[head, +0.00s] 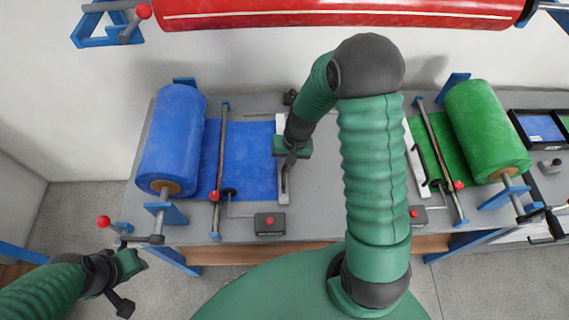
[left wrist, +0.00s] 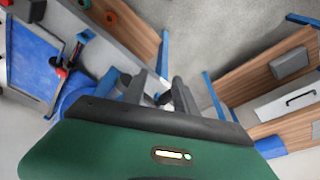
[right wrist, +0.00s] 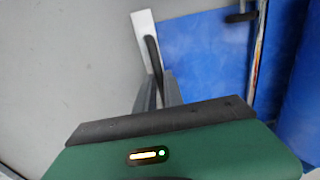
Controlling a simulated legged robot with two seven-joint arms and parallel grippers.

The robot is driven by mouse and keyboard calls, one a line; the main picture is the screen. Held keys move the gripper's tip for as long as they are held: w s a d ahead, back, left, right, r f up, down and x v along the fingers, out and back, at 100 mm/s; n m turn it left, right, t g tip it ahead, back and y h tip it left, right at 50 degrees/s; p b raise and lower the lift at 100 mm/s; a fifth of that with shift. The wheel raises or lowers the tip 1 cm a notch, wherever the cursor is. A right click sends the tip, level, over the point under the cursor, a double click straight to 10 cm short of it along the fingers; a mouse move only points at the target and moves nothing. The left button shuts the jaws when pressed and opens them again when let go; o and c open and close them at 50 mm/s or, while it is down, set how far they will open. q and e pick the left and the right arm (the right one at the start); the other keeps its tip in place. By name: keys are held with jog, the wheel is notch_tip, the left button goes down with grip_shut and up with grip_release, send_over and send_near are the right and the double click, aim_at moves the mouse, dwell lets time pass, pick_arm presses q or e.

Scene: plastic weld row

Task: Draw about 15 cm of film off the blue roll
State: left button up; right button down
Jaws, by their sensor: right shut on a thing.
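The blue roll (head: 172,135) sits on its stand at the left of the bench. Blue film (head: 250,160) runs from it under a rail (head: 221,150) and lies flat up to a white bar (head: 283,197) with a dark handle; the film and the bar also show in the right wrist view (right wrist: 205,55). My right gripper (head: 288,163) is at this bar, its fingers (right wrist: 158,92) shut on the dark handle (right wrist: 152,55). My left gripper (head: 128,285) is open and empty, off the bench's front left; its fingers (left wrist: 158,90) stand apart.
A green roll (head: 487,130) with its film and bar stands at the right. A large red roll (head: 340,12) hangs above the back. Small grey boxes with red buttons (head: 270,223) sit near the front edge. The grey bench top (head: 322,190) right of the white bar is clear.

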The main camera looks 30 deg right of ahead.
jog(key=shift+w+d+r, duration=0.1)
jog(key=shift+d, duration=0.2)
dwell(0.4)
jog(key=shift+s+d, duration=0.4)
jog(key=shift+d, duration=0.45)
jog(key=c, duration=1.5)
grip_release()
jog(key=shift+o, duration=0.2)
jog(key=shift+s, duration=0.1)
notch_tip(320, 180, up, 16)
jog(key=s+d, duration=0.1)
jog(key=d, duration=0.2)
jog(key=shift+s+p, duration=0.3)
jog(key=shift+a, duration=0.1)
